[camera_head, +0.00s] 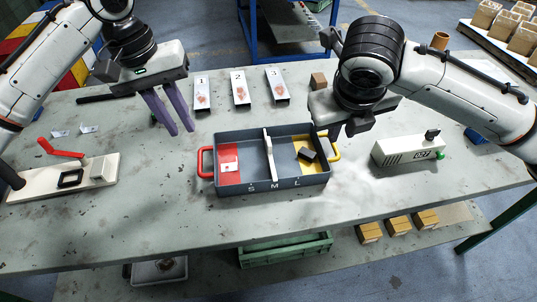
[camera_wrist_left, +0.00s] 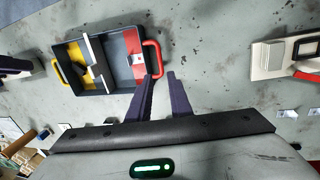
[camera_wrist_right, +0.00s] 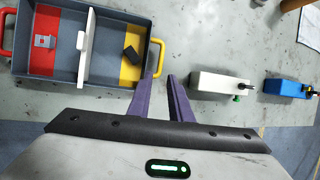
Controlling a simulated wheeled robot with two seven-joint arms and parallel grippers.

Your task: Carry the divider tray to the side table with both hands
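The divider tray (camera_head: 264,188) is a dark grey box on the worktable (camera_head: 150,215), marked S, M, L, with a white divider (camera_head: 269,155). It has a red handle (camera_head: 206,163) at left and a yellow handle (camera_head: 334,146) at right. A small pale part (camera_head: 229,167) lies on the red floor patch and a black part (camera_head: 307,155) on the yellow one. My left gripper (camera_head: 182,132) is open and empty, above and behind the red handle. My right gripper (camera_wrist_right: 164,77) is open and empty near the yellow handle; the head view shows it above the tray's right end. No side table is identifiable.
A white box (camera_head: 408,150) marked 027 stands right of the tray. A white fixture with a red lever (camera_head: 62,150) stands at left. A green crate (camera_head: 285,250) is below the table. The front table strip is clear.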

